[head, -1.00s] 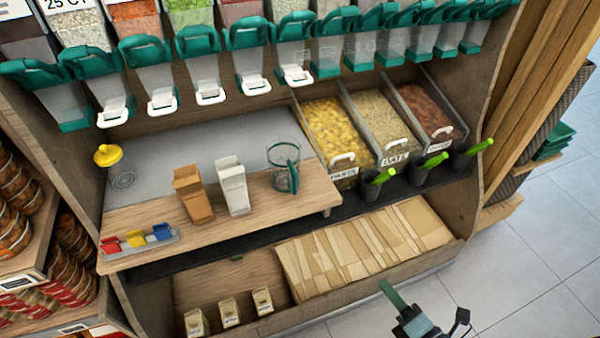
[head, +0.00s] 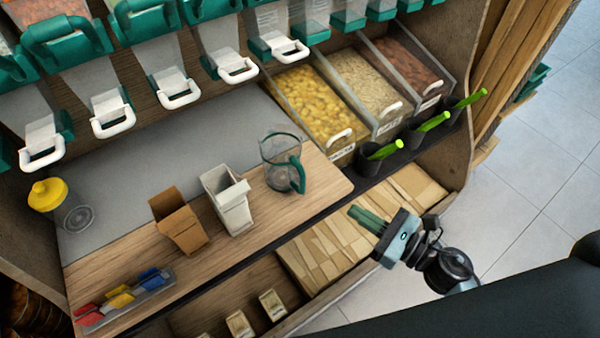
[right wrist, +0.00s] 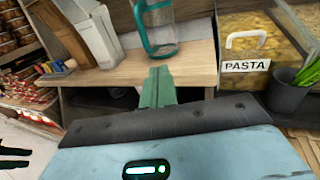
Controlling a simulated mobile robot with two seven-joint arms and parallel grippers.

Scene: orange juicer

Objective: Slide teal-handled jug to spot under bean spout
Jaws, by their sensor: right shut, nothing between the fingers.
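A row of dispensers with white-handled spouts (head: 178,92) hangs above the shelf. Which one is the bean spout I cannot tell. My left gripper is out of view.
A white carton (head: 228,200) and a brown carton (head: 180,220) stand left of the jug. A yellow-lidded jar (head: 50,195) and a tray of colored clips (head: 125,297) are farther left. Bins, including pasta (head: 310,105), and green-handled scoops (head: 383,150) are at right. Grey board behind the jug is clear.

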